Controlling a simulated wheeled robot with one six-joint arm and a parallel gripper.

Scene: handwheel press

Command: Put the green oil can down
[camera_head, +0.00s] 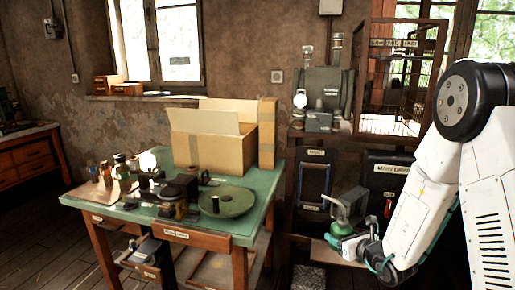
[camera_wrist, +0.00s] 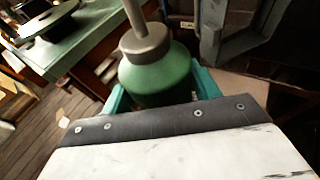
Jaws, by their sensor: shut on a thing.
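The green oil can (camera_head: 352,205) is held up in front of the cabinet, to the right of the green-topped table (camera_head: 262,179). In the wrist view the can (camera_wrist: 158,77) shows a round green body with a grey neck and spout pointing up and slightly left. My gripper (camera_head: 346,236) is shut on the can. Its teal fingers (camera_wrist: 160,92) lie on both sides of the can's body. The can's lower part is hidden behind my wrist plate in the wrist view.
An open cardboard box (camera_head: 211,150) stands at the table's back. A round green disc (camera_head: 227,202) lies at its front right, with small bottles (camera_head: 120,167) at the left. A dark cabinet (camera_head: 386,183) and a wire-fronted case (camera_head: 396,80) stand behind my arm.

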